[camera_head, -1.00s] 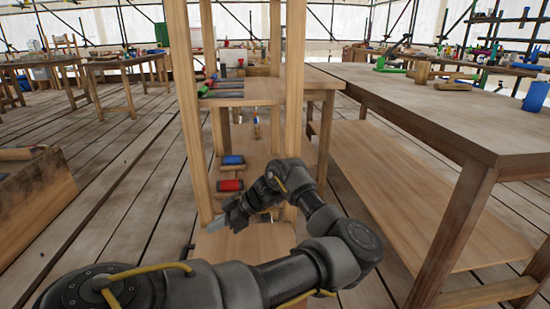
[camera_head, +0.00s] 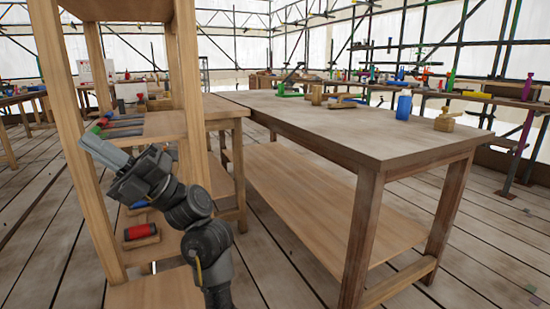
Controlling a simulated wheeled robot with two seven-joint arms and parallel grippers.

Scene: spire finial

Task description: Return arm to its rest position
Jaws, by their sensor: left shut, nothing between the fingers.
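My left arm rises from the bottom of the picture in front of the wooden shelf rack (camera_head: 187,95). Its gripper (camera_head: 103,150) points up and to the left, between the rack's two front posts, at about the height of its middle shelf. The light grey fingers are together with nothing between them. From this view I cannot tell whether the gripper touches the rack. My right gripper is not in view.
Tools with coloured handles (camera_head: 118,125) lie on the middle shelf. A red cylinder (camera_head: 140,231) rests on a lower shelf, close to my arm. A large wooden table (camera_head: 350,140) stands to the right, bearing a blue cylinder (camera_head: 403,106).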

